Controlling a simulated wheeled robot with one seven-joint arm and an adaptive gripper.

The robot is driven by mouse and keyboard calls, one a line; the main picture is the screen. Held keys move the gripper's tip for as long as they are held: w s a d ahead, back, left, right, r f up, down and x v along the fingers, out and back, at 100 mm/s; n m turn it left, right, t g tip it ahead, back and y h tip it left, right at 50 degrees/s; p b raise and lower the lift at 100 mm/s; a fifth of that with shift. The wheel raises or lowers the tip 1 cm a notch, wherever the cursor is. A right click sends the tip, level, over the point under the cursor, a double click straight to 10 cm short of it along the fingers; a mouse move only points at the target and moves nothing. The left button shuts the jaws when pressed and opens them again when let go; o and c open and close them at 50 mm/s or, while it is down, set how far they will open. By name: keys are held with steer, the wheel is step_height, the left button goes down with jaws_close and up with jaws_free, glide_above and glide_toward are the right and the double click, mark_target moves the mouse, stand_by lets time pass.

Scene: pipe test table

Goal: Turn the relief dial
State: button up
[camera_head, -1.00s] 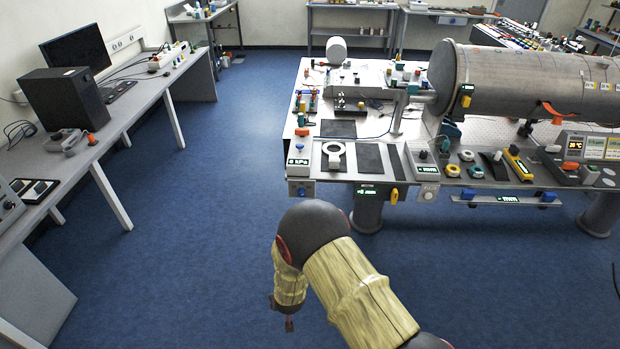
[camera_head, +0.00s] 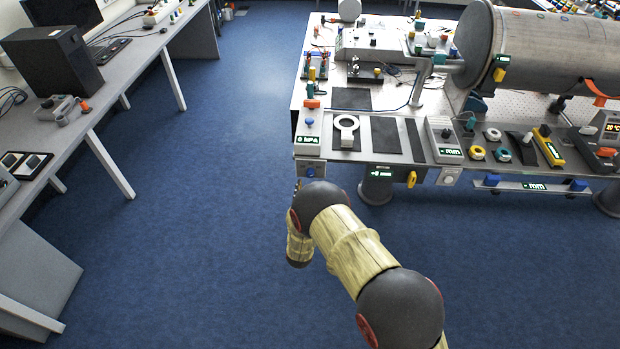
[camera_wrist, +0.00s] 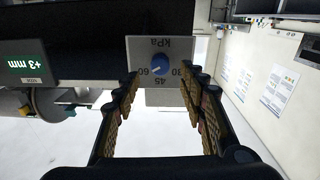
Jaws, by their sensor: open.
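The relief dial is a blue round knob (camera_wrist: 161,64) on a grey plate marked kPa (camera_wrist: 160,50), with printed numbers around it. Its white pointer mark looks turned to the lower left in the wrist view. In the head view the blue dial (camera_head: 310,171) is on the table's front face, below the 0 kPa display. My gripper (camera_wrist: 161,83) is open and empty, and its two fingers frame the dial from in front, apart from it. In the head view my arm hides most of the gripper, just below the dial plate.
The test table (camera_head: 345,157) carries a white ring (camera_head: 346,123), dark mats and a large grey cylinder (camera_head: 560,45). A green-lit display (camera_wrist: 27,63) is left of the dial in the wrist view. A side bench (camera_head: 92,115) stands left, with open blue floor between.

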mark_target(310, 176)
steer(key=shift+w+d, duration=0.1)
steer(key=shift+w, duration=2.65)
steer(key=shift+c, duration=1.4)
steer(key=c, duration=0.7)
jaws_close()
